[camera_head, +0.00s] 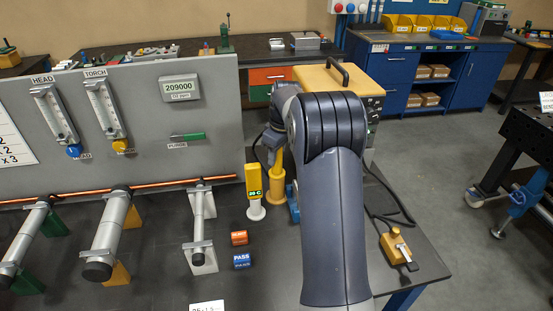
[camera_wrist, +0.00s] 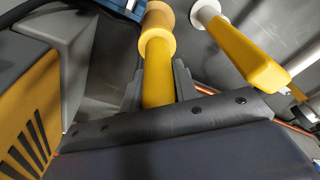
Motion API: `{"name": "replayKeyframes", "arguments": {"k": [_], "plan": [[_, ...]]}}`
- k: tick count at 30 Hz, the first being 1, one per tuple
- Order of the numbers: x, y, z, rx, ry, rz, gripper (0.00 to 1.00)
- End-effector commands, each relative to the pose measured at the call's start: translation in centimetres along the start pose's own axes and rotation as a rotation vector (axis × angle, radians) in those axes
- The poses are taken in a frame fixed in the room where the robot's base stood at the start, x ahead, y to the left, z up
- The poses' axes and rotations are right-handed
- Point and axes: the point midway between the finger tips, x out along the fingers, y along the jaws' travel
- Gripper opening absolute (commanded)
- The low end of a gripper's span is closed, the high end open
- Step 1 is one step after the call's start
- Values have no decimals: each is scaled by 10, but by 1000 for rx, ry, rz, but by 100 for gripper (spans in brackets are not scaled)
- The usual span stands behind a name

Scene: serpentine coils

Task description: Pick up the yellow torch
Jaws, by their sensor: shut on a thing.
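The yellow torch (camera_wrist: 156,60) stands between the two grey fingers of my gripper (camera_wrist: 158,88) in the wrist view. It is a yellow cylinder with a wider tan-orange end at the top of the picture. My gripper is shut on it. In the head view the torch (camera_head: 276,187) shows as a yellow upright piece just left of my arm, near the bench top. My arm hides part of it, and the fingertips are hard to make out there. I cannot tell whether the torch touches the bench.
A yellow meter (camera_head: 254,184) on a white foot stands close left of the torch; it also shows in the wrist view (camera_wrist: 245,50). A grey panel (camera_head: 220,130) stands left. A yellow machine (camera_head: 325,80) stands behind.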

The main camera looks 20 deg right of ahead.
Motion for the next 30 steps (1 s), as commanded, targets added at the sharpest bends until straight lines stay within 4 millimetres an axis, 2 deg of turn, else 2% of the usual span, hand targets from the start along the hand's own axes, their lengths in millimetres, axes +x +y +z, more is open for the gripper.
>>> {"name": "replayKeyframes", "arguments": {"k": [8,18,21,25,30], "plan": [[-42,1,-7,-1,5,5,0],[-122,1,-19,-1,4,5,0],[-139,1,-22,-1,4,4,0],[-156,1,-24,-1,2,2,0],[-169,0,-26,0,2,2,0]]}}
